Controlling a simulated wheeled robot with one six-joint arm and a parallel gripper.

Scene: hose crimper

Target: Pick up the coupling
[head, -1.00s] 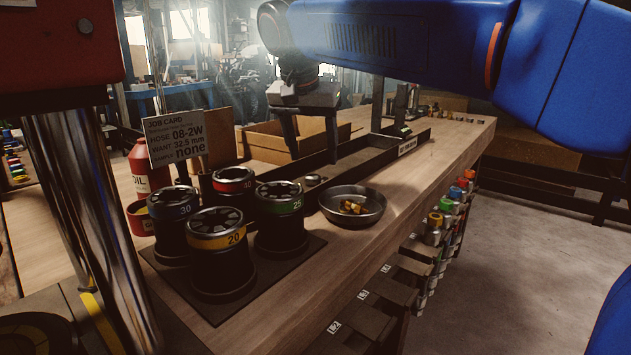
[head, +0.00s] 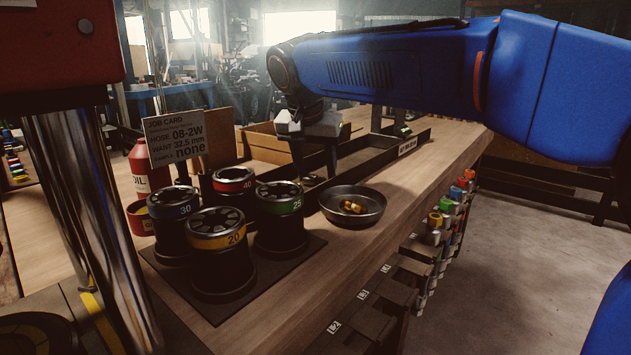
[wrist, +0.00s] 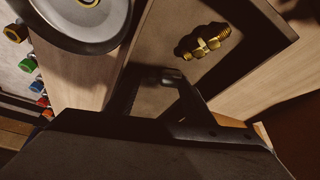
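A brass threaded fitting with hex sections (wrist: 207,42), which looks like the coupling, lies on the floor of a dark tray in the wrist view. My gripper (head: 315,172) points down over the near part of the long dark tray (head: 408,150) in the head view. Its two fingers are apart, and I see nothing held in them. In the wrist view the fitting lies beyond the fingers, apart from them. A small grey object (head: 311,180) shows low near the fingertips in the head view; I cannot tell what it is.
A round metal bowl (head: 369,214) with brass pieces stands beside the tray. Several numbered drums (head: 217,262) stand on a dark mat, with a job card (head: 175,138) behind them. An open cardboard box (head: 262,143) is behind the tray. Colour-capped fittings (head: 447,204) line the bench's edge.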

